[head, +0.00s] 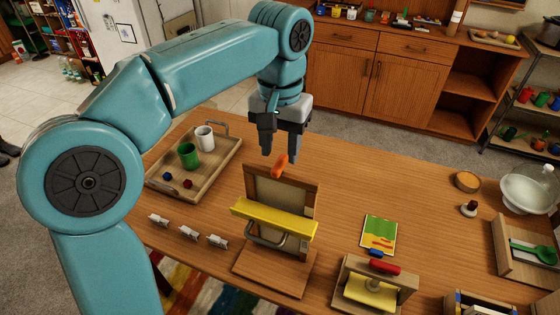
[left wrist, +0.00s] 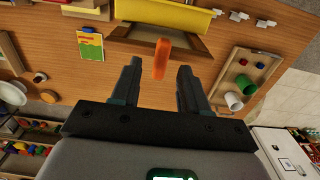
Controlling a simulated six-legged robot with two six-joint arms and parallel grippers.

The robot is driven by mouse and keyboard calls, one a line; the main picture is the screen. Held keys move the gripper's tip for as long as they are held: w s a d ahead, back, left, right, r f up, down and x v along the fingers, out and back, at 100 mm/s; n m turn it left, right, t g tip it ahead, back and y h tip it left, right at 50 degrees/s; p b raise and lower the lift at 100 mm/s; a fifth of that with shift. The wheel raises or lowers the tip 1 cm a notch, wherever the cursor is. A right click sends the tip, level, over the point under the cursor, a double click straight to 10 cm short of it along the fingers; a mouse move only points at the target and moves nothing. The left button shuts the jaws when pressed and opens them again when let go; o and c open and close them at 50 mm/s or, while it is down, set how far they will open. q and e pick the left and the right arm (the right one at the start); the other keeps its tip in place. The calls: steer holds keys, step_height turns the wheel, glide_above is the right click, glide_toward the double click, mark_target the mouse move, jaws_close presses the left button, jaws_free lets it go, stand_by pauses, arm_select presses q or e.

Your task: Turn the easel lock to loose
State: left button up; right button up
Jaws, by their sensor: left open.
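The easel (head: 262,220) stands on the wooden table, with a wooden frame, a yellow bar (head: 275,218) across its front and a metal handle below it. An orange lock lever (head: 280,166) sits at the top of its frame. My left gripper (head: 281,156) is open just above and behind the lever. In the left wrist view the orange lever (left wrist: 161,60) shows between the two spread fingers (left wrist: 158,78), with gaps on both sides; I cannot tell whether they touch it. The lever points roughly along the fingers there. My right gripper is not in view.
Several white clips (head: 189,233) lie at the front left. A small press (head: 372,286) and a colourful card (head: 379,234) are to the right.

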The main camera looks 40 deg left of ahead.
mark_target(281, 162)
arm_select(q)
step_height(281, 162, down, 2)
steer(key=shift+s+f, duration=0.1)
steer(key=shift+s, duration=0.05)
steer(key=shift+w+f, duration=0.25)
steer(key=shift+f, duration=0.15)
steer(key=shift+s, duration=0.2)
steer(key=shift+c, duration=1.2)
jaws_close()
